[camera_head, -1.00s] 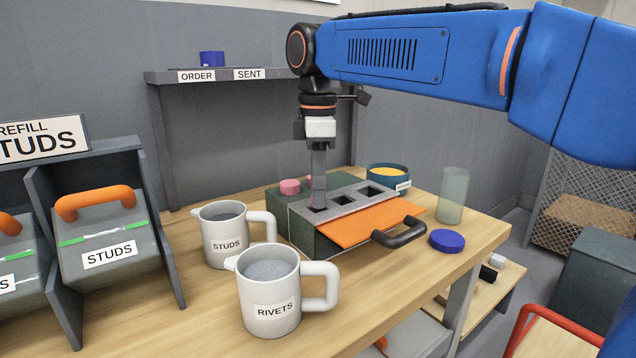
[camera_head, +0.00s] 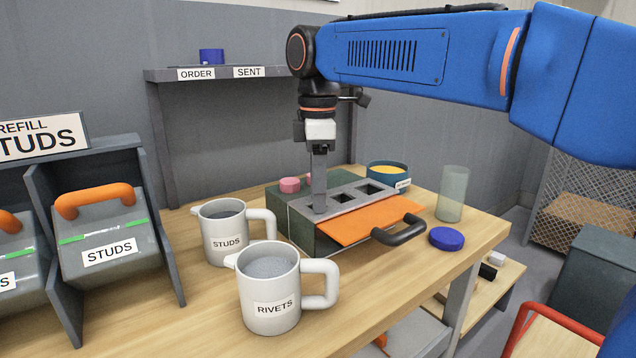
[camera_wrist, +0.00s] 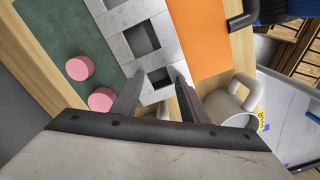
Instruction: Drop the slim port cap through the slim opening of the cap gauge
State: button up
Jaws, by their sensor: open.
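The cap gauge is a dark green block (camera_head: 290,218) with a grey top plate (camera_head: 346,197) that has several square openings in a row. In the wrist view the plate (camera_wrist: 118,20) shows the openings differing in size. My gripper (camera_head: 319,210) points down at the plate's near-left end. In the wrist view my gripper (camera_wrist: 160,76) is open, its fingertips on either side of the smallest opening (camera_wrist: 160,78). No cap shows between the fingers or in that opening. Two pink round caps (camera_wrist: 80,67) (camera_wrist: 100,98) sit on the green top beside the plate; I cannot tell whether either is the slim one.
An orange panel (camera_head: 368,219) with a black handle (camera_head: 398,231) juts from the gauge's front. A blue disc (camera_head: 446,238), a clear cup (camera_head: 453,194) and a teal bowl (camera_head: 388,177) lie right. White STUDS (camera_head: 222,232) and RIVETS (camera_head: 268,290) mugs stand close in front.

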notch_tip(320, 180, up, 18)
jog(key=shift+f, duration=0.25)
dwell(0.4)
